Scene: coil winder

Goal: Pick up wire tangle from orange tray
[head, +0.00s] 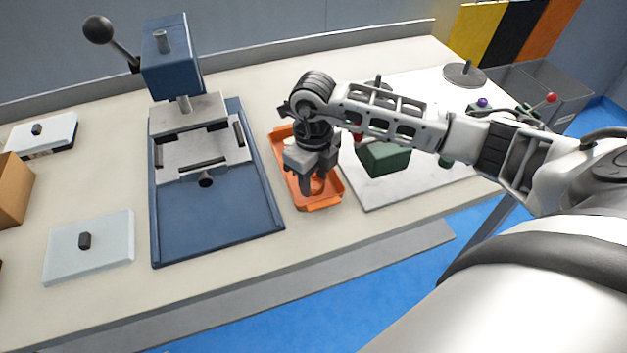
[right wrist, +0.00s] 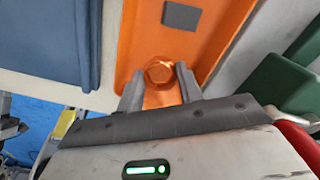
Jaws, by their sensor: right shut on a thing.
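The orange tray (head: 325,203) lies on the bench between the blue press and the white board; it also fills the middle of the right wrist view (right wrist: 140,45). The wire tangle (right wrist: 160,72) is a small copper-coloured ring of wire. My right gripper (head: 318,188) points down over the near end of the tray. In the right wrist view its two fingers (right wrist: 160,80) stand on either side of the tangle and are shut on it. Whether the tangle touches the tray floor I cannot tell. My left gripper is not in view.
A flat grey piece (right wrist: 181,16) lies in the tray. The blue press (head: 215,215) stands left of the tray. Right of it, a white board (head: 385,195) carries a dark green block (head: 384,158). A grey bin (head: 560,95) is at the far right.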

